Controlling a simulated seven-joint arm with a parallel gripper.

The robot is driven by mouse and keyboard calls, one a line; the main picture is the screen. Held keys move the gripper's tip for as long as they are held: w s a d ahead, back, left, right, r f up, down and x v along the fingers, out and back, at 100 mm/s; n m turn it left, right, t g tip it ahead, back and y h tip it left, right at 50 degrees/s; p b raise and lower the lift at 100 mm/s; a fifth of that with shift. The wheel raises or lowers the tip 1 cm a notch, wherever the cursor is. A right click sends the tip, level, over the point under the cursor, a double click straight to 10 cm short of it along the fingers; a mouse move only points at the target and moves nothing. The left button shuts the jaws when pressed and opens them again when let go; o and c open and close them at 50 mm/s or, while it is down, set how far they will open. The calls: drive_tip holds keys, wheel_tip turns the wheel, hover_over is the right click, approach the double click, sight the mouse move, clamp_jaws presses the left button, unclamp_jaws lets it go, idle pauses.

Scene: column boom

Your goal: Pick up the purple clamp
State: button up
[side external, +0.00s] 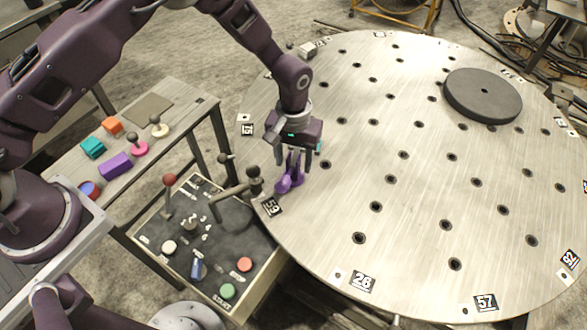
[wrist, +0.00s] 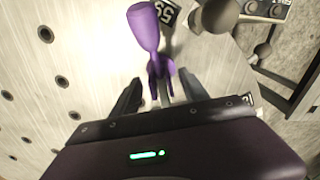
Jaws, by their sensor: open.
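The purple clamp (side external: 288,184) is at the left edge of the round metal table (side external: 420,230), near the label 59. In the wrist view the purple clamp (wrist: 146,28) has a wide rounded end pointing away from my gripper and a narrower forked end near the fingers. My gripper (side external: 293,165) is over the clamp, pointing down. In the wrist view my gripper (wrist: 160,88) is open, with one dark finger on each side of the clamp's forked end. I cannot tell whether the fingers touch it.
A control box (side external: 205,245) with knobs and levers stands left of the table, its dark bent handle (side external: 235,192) close to the clamp. A side bench (side external: 75,180) holds several coloured pieces. A dark disc (side external: 483,95) lies at the table's far right. The table's middle is clear.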

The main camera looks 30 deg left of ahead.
wheel_tip(320, 180, down, 3)
drive_tip(key=shift+w+f, duration=0.1)
clamp_jaws()
wheel_tip(320, 180, up, 10)
drive_tip(key=shift+r, duration=0.1)
idle(0.5)
